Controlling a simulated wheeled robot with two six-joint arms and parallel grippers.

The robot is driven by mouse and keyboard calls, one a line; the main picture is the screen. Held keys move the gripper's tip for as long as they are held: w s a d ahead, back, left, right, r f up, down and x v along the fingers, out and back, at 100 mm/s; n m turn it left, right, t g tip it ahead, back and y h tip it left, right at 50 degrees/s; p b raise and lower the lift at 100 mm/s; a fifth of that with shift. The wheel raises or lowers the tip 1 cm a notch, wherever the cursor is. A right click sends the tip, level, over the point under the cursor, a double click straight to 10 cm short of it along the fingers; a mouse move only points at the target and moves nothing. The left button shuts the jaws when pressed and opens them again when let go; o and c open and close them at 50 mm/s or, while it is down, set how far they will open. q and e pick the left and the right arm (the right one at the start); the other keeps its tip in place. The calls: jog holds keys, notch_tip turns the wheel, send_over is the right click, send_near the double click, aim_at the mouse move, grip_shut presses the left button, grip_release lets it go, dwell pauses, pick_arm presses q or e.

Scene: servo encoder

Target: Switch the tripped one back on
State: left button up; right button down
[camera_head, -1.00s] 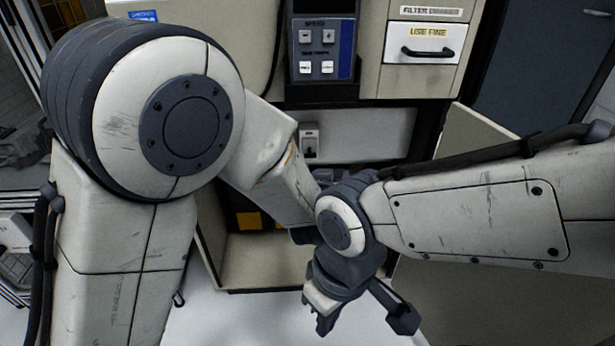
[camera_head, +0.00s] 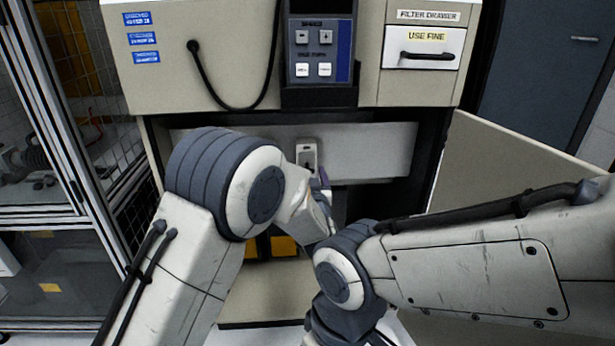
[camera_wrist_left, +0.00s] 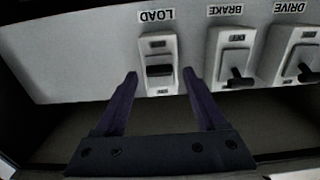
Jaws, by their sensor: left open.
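In the left wrist view, three switches sit in a row on a pale panel, their labels upside down: LOAD (camera_wrist_left: 159,65), BRAKE (camera_wrist_left: 236,58) and DRIVE (camera_wrist_left: 299,55). The LOAD lever stands near the middle of its slot. The BRAKE and DRIVE levers point to the bottom of the picture. My left gripper (camera_wrist_left: 159,78) is open and empty, its fingertips flanking the lower part of LOAD; contact cannot be told. In the head view, one switch (camera_head: 307,154) shows above my left gripper (camera_head: 321,183), which is mostly hidden by its wrist. My right gripper's fingers are out of view.
The panel (camera_head: 375,140) is recessed under a control box (camera_head: 321,55) with buttons. A filter drawer (camera_head: 425,47) is at upper right. An open cabinet door (camera_head: 500,165) stands at right. My right forearm crosses low in front. A caged frame (camera_head: 100,130) is at left.

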aim_at(307, 164)
pick_arm(q)
jog(key=shift+w, duration=0.55)
grip_shut()
jog(key=shift+r+p, duration=0.2)
jog(key=shift+p, duration=0.35)
notch_tip(307, 164, up, 3)
jog(key=g+p, duration=0.6)
jog(key=p, duration=1.6)
jog(key=shift+w+f+g, duration=0.1)
jog(key=shift+f+g, duration=0.05)
jog(key=shift+g, duration=0.15)
jog(key=shift+f+g+p, duration=0.15)
jog(key=shift+g+p, duration=0.15)
jog(key=shift+p, duration=0.6)
